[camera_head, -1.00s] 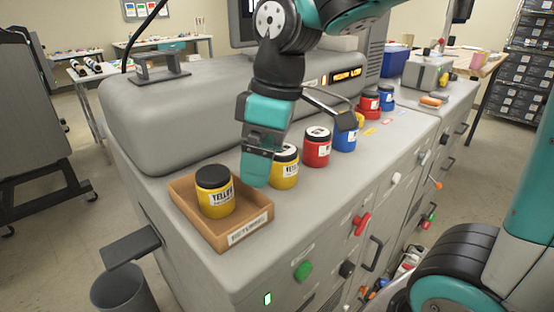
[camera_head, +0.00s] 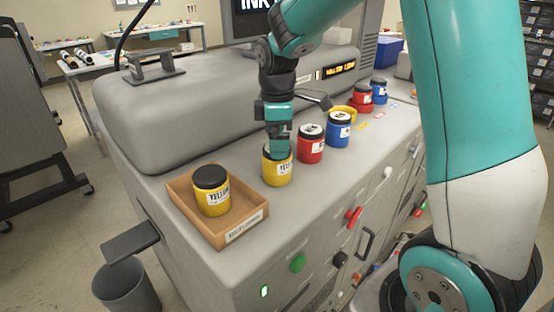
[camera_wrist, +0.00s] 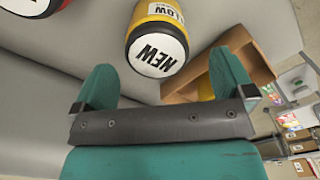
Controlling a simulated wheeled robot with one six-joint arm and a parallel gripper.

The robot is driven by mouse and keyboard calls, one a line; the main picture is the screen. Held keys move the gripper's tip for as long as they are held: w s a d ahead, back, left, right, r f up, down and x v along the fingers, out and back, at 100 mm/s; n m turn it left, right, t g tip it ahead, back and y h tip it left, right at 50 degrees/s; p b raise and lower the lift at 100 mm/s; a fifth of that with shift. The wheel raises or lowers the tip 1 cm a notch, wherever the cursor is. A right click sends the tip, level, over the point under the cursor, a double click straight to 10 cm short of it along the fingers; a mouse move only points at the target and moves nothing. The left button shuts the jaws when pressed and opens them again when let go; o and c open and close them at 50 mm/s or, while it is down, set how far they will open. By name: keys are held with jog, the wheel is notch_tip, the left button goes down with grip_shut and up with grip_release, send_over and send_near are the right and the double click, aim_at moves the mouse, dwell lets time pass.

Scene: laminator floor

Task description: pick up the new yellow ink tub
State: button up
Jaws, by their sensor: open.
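The new yellow ink tub (camera_head: 277,168) stands on the machine's grey top, just right of the cardboard tray. In the wrist view its white lid reading NEW (camera_wrist: 157,54) lies ahead of the jaws, between their lines but beyond the fingertips. My gripper (camera_head: 278,143) is above and at the tub in the head view, hiding part of its lid. In the wrist view the gripper (camera_wrist: 160,80) is open and empty, its two teal fingers well apart.
A cardboard tray (camera_head: 245,230) holds another yellow tub (camera_head: 211,190) with a black lid. A red tub (camera_head: 311,143) and a blue tub (camera_head: 339,130) stand close to the right. More red (camera_head: 362,96) and blue (camera_head: 379,91) tubs are farther back. The front of the top is clear.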

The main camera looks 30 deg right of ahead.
aim_at(277, 163)
jog(key=shift+w+d+f+p, duration=0.1)
jog(key=shift+f+p, duration=0.5)
jog(key=shift+f, duration=0.9)
jog(key=shift+w+f+p, duration=0.1)
jog(key=shift+f+p, duration=0.5)
jog(key=shift+f, duration=0.9)
jog(key=c, duration=1.1)
jog(key=shift+r, duration=0.15)
